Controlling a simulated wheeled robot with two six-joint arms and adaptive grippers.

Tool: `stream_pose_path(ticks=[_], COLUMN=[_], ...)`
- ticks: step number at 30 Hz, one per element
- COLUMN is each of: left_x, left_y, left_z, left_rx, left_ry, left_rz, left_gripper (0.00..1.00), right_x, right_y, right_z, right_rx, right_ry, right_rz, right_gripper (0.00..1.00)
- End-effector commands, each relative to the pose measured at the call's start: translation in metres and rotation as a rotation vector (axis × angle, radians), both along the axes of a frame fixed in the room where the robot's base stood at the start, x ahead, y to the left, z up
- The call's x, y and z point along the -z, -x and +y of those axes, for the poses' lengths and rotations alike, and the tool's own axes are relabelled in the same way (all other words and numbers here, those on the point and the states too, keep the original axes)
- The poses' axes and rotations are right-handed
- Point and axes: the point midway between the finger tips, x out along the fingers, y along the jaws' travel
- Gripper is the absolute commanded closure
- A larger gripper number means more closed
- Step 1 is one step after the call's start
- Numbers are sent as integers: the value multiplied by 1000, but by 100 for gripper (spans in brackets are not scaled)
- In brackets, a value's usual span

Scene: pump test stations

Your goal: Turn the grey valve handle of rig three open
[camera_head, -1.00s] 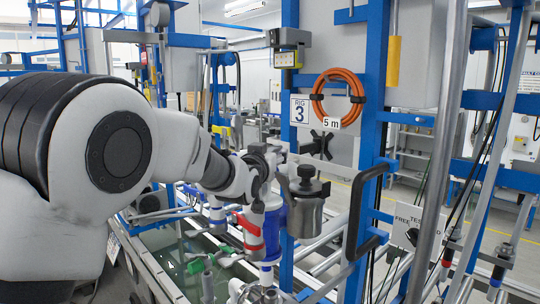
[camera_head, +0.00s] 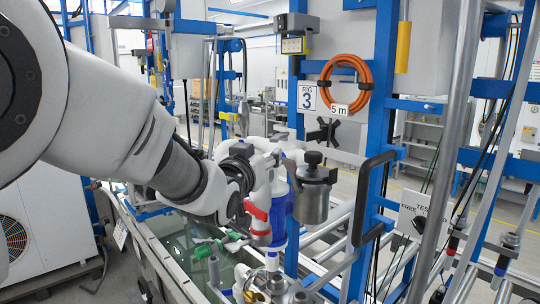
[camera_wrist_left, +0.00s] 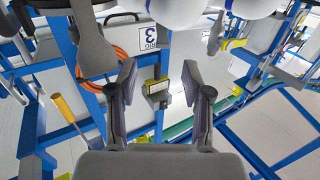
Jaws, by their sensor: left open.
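In the head view my left arm comes in from the left and ends at dark wrist rings beside rig three's white pipes; its fingers cannot be made out there. In the left wrist view my left gripper (camera_wrist_left: 160,75) is open, with nothing between its fingers. A small grey lever-like shape (camera_wrist_left: 215,35) hangs between white pipe parts in that view; I cannot tell surely whether it is the grey valve handle. It is apart from the fingers. The rig 3 sign (camera_head: 307,97) marks this rig. My right gripper is not in view.
A red handle (camera_head: 257,212) sits below my wrist, and a green handle (camera_head: 203,250) lower left. A metal pot (camera_head: 314,197) with a black knob stands to the right. An orange hose coil (camera_head: 366,82) and blue frame posts (camera_head: 378,150) bound the right side.

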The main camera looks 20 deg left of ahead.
Motion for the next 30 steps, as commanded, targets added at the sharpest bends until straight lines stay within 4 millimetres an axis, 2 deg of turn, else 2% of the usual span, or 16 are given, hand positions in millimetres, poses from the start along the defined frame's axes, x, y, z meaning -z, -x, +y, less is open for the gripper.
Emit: stream_pose_path(ticks=[2,3,6,11,13,15,18,20,21,23,24,26,27,28,30], left_x=[0,0,9,43,50,57,48,32,18,-9,-26,-38,-36,-30,-14], left_y=[0,0,0,-2,-5,-7,-10,-11,-12,-12,-13,-17,-22,-25,-28], left_z=[0,0,1,16,21,18,6,3,7,25,46,90,117,133,151], left_rx=[0,0,-6,-96,-124,-89,50,170,265,428,531,621,630,626,616], left_ry=[0,-2,-19,50,198,393,674,836,945,1114,1218,1345,1403,1429,1467], left_rz=[0,0,44,287,440,587,737,789,808,801,770,699,652,634,627], left_gripper=[54,68,100,100,100,100,100,100,100,100,100,100,100,100,100], right_x=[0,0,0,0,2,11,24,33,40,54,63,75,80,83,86], right_y=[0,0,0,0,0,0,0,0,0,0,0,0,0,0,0], right_z=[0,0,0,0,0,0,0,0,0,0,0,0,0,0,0], right_rx=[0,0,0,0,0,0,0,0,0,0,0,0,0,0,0], right_ry=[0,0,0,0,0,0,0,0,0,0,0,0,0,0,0], right_rz=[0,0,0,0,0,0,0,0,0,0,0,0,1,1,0], right_gripper=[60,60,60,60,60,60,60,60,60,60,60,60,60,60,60])
